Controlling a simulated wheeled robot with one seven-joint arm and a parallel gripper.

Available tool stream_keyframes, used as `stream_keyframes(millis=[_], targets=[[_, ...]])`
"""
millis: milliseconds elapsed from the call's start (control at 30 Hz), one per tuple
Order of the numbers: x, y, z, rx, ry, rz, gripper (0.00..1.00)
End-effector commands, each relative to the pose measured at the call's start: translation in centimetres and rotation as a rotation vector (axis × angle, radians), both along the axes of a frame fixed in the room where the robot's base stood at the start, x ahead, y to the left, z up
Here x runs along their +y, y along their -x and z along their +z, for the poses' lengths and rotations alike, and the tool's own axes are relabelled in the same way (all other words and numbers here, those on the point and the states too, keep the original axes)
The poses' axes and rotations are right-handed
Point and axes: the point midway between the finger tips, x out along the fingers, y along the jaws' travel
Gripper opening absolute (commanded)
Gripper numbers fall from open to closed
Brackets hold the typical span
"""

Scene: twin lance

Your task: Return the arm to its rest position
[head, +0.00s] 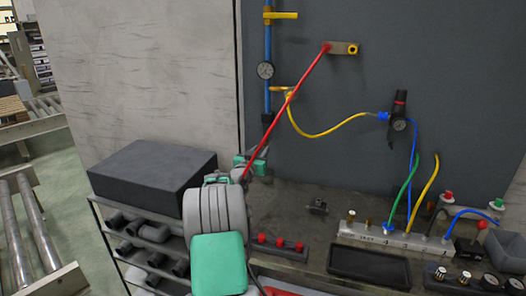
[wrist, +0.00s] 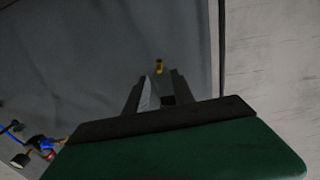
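My gripper (wrist: 160,76) shows in the wrist view with its two dark fingers apart. No held object shows between them, and they face the grey panel. In the head view, my arm rises from the bottom centre, with a green and grey wrist part near the lower end of the red lance. The fingers cannot be made out clearly there. The red lance (head: 296,95) slants down and left from a fitting (head: 345,48) on the panel. Its lower end is close to my arm in the picture; I cannot tell whether they touch.
A dark block (head: 150,172) sits on a rack of black pipe fittings left of my arm. A bench with a black tray (head: 369,267) and a hose manifold (head: 395,239) lies right. Rollers (head: 25,235) are far left.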

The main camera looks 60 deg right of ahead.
Motion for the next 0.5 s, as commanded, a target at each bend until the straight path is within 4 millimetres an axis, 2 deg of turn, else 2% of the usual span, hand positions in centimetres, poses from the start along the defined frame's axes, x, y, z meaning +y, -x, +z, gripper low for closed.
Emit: stream_keyframes(millis=[100,200,500], targets=[[2.4,0.2,-0.2,0.000,0.000,0.002,0.30],[3.5,0.5,-0.1,-0.001,0.000,0.001,0.30],[4.0,0.6,-0.1,0.000,0.000,0.000,0.30]])
